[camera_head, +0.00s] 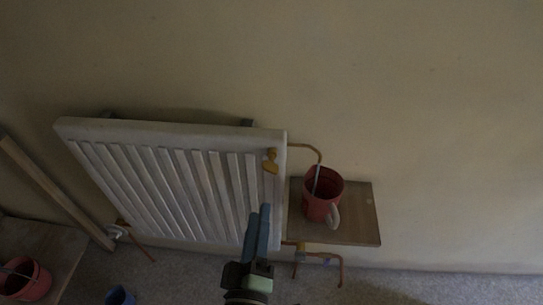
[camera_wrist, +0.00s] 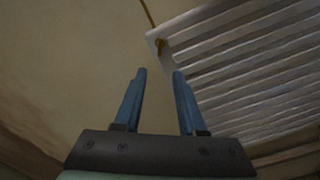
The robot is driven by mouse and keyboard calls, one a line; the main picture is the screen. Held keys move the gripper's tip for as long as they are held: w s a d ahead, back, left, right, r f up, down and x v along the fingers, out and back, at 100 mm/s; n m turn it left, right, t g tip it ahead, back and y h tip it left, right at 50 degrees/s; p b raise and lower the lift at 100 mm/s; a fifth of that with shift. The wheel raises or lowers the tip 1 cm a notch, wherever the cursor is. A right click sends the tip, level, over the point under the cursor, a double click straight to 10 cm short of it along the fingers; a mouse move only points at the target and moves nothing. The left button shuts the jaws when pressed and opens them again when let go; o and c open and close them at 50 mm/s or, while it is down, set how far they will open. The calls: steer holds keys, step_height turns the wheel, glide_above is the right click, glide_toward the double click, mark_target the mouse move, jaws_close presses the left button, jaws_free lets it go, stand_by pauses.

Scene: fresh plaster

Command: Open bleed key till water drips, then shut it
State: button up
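The white radiator (camera_head: 170,180) hangs on the plaster wall; part of it fills the right of the wrist view (camera_wrist: 245,70). The brass bleed key (camera_head: 270,160) sits at the radiator's upper right corner. It shows small in the wrist view (camera_wrist: 162,46), just beyond my fingertips. My gripper (camera_head: 260,210) is in front of the radiator's lower right part, below the key. In the wrist view its blue fingers (camera_wrist: 158,74) stand apart with nothing between them. I see no water drops.
The wooden shelf (camera_head: 361,213) juts out right of the radiator, close to my gripper. Copper pipes (camera_head: 325,256) run below it. A wooden plank (camera_head: 55,190) leans at the left, near another red container (camera_head: 38,284). A blue container (camera_head: 120,296) stands at the bottom. The wall at right is clear.

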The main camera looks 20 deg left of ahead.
mark_target(270, 172)
steer(key=x, duration=0.4)
steer(key=p+x, duration=0.1)
steer(key=x, duration=0.8)
steer(key=shift+w+d+f+p, duration=0.25)
steer(key=shift+w+d+p, duration=0.05)
steer(key=shift+w, duration=0.1)
jaws_close()
